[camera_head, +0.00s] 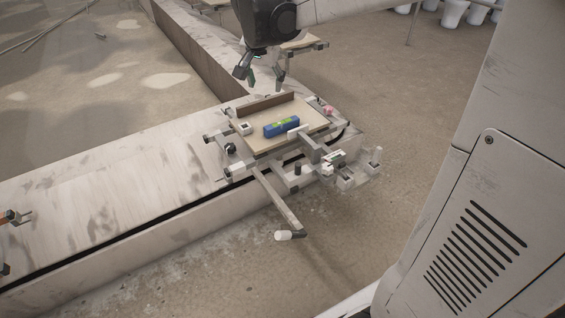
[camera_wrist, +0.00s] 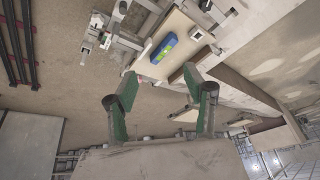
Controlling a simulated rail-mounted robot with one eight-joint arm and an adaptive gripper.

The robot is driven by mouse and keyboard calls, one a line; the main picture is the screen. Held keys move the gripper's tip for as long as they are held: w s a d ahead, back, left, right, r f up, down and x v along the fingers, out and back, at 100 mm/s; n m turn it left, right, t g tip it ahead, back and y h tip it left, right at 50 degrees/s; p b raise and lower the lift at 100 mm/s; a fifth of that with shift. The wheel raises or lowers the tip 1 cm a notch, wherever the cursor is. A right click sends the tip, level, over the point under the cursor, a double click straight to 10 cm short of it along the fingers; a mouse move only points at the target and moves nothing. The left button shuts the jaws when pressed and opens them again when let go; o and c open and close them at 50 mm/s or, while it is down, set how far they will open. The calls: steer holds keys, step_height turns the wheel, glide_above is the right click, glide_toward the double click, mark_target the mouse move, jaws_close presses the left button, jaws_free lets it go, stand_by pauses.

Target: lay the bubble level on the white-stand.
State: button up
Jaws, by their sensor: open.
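The bubble level (camera_head: 281,127) is a blue bar with a green patch. It lies flat on a cream board (camera_head: 262,143) held by a grey frame; the wrist view also shows the level (camera_wrist: 164,47). My gripper (camera_head: 262,77) is open and empty, above and behind the board, apart from the level. In the wrist view its fingers (camera_wrist: 160,80) are spread, with the level beyond them. A small white block with a dark square face (camera_head: 245,128) stands at the board's left edge; I cannot tell whether it is the white-stand.
A brown upright strip (camera_head: 265,104) runs along the board's back edge, near my gripper. A small pink thing (camera_head: 328,111) is at the right corner. Frame arms and clamps stick out in front. The long pale ledge (camera_head: 110,190) to the left is largely clear.

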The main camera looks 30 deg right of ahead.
steer(key=s+a+f+n+t+y, duration=0.1)
steer(key=s+a+n, duration=0.3)
steer(key=s, duration=0.9)
steer(key=s+a+f+n+t+y, duration=0.1)
steer(key=s+a+n, duration=0.3)
steer(key=s, duration=0.9)
steer(key=shift+s+f+t, duration=0.2)
steer(key=shift+f+t, duration=0.4)
steer(key=shift+f, duration=0.05)
steer(key=shift+r, duration=0.1)
